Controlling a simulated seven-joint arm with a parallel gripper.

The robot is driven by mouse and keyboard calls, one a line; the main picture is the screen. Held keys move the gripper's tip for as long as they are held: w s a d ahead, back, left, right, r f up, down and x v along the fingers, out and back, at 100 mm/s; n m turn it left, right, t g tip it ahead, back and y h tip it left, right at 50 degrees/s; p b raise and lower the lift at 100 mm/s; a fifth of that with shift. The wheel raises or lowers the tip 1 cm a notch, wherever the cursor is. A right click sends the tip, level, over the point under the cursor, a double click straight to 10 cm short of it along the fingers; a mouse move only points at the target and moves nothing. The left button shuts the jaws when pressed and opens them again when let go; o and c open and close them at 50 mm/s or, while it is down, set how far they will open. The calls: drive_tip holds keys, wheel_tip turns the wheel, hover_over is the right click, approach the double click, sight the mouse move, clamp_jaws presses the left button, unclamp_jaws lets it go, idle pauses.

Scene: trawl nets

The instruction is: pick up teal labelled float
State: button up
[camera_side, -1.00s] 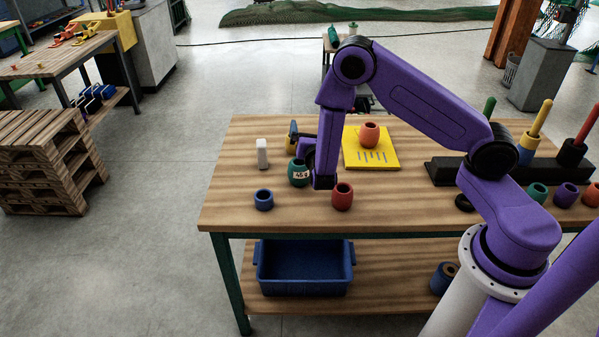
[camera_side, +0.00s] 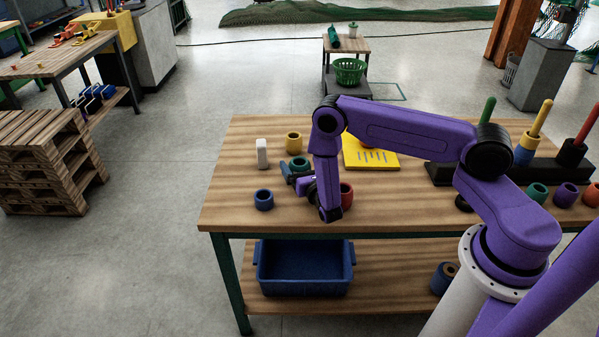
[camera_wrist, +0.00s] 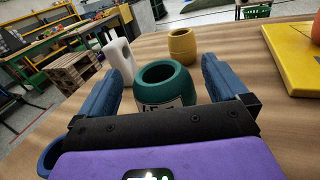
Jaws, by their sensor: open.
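The teal labelled float (camera_wrist: 166,85) is a hollow barrel with a white label, partly cut off by the gripper body in the wrist view. It stands upright on the table between the two blue fingers of my gripper (camera_wrist: 168,82), with a gap on each side. In the side view the float (camera_side: 299,163) is largely hidden behind the fingers of my gripper (camera_side: 293,173). The gripper is open and low over the table; I cannot tell whether it touches the float.
A blue float (camera_side: 264,200) and a red float (camera_side: 346,194) stand near the gripper. A white block (camera_side: 262,153) and a yellow float (camera_side: 293,142) stand behind it. A yellow board (camera_side: 384,158) lies to the right. A blue bin (camera_side: 305,270) is on the lower shelf.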

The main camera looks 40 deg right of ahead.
sight(298, 164)
drive_tip(key=shift+w+d+f, duration=0.2)
drive_tip(key=shift+w+f, duration=0.25)
drive_tip(key=shift+f, duration=0.1)
drive_tip(key=shift+w+d+f, duration=0.2)
drive_tip(key=shift+w+f, duration=0.2)
drive_tip(key=shift+f, duration=0.1)
drive_tip(key=shift+w+d, duration=0.2)
drive_tip(key=shift+w, duration=0.35)
drive_tip(key=shift+c, duration=0.3)
drive_tip(key=c, duration=1)
drive_tip(key=shift+r, duration=0.15)
